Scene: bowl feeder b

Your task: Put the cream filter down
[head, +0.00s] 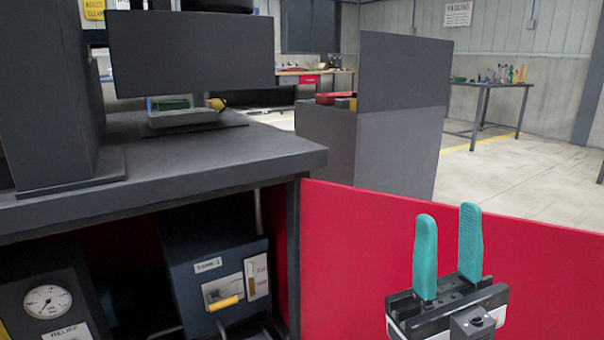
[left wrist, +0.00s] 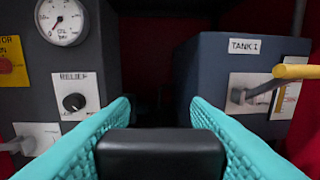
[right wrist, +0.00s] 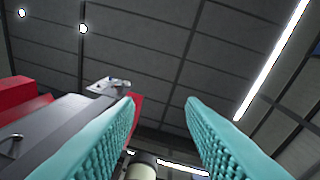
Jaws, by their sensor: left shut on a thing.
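My left gripper (left wrist: 160,118) shows only in the left wrist view. Its teal fingers stand apart on either side of a dark block (left wrist: 160,155), and it is shut on that block. No cream surface shows on the block, so I cannot tell whether it is part of the cream filter. My right gripper (head: 448,252) is open and empty in front of a red panel (head: 345,240). It also shows open in the right wrist view (right wrist: 160,102), with a small cream cylinder (right wrist: 143,165) low beyond its fingers; I cannot tell what that is.
A dark bench (head: 200,160) stands at left. Below it are a gauge box with a relief knob (left wrist: 75,102) and a Tank 1 box (head: 208,265) with a yellow-handled lever (left wrist: 295,71). A dark gap lies between the boxes. A grey cabinet (head: 390,155) stands behind the red panel.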

